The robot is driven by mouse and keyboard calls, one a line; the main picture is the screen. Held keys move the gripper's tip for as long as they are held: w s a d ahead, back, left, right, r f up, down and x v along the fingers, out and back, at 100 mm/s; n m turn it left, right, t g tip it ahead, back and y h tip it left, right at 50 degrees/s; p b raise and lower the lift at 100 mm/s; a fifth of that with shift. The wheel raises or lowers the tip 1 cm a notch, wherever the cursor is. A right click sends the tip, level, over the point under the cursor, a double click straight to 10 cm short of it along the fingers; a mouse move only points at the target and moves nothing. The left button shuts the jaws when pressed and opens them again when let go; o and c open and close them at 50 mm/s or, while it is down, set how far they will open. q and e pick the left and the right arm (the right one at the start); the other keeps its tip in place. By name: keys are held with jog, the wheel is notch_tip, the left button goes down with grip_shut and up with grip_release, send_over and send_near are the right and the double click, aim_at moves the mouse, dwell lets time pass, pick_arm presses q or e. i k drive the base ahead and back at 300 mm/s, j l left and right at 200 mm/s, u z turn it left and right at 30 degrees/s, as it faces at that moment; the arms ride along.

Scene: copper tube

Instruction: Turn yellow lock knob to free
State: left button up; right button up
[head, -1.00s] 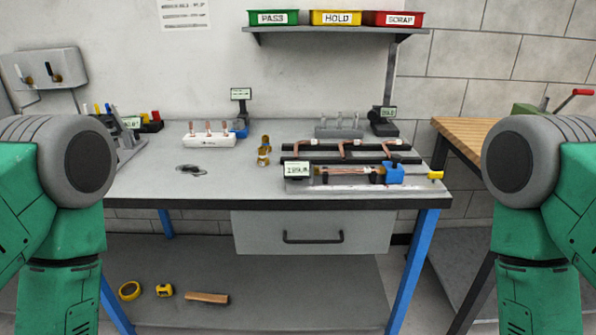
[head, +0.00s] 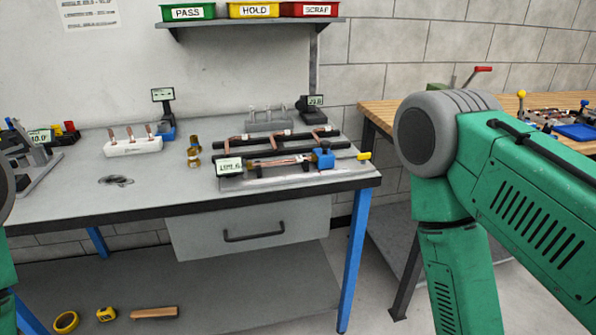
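In the head view a yellow knob (head: 364,156) sticks out at the right end of a measuring fixture near the front right of the grey workbench (head: 80,207). The fixture has a blue slide block (head: 324,159), a small display (head: 230,166) at its left end, and a copper tube (head: 275,162) lying along it. The display text is too small to read surely. Neither gripper is in view. My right arm's green links are at the right, and only a sliver of my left arm shows at the left edge.
Behind the fixture, copper tubes lie on a black rack (head: 262,150). A white holder (head: 133,148) with copper pieces stands left. A shelf (head: 250,24) with PASS, HOLD and SCRAP bins hangs above. A wooden-topped table (head: 385,112) stands at right. The bench's front left is mostly clear.

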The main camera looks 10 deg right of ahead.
aim_at(364, 156)
jog(key=i+l+z, duration=0.1)
jog(key=z, duration=0.3)
jog(key=i+z, duration=0.1)
jog(key=z, duration=0.35)
jog(key=i+z, duration=0.15)
jog(key=z, duration=0.25)
jog(key=i+z, duration=0.1)
jog(key=z, duration=0.3)
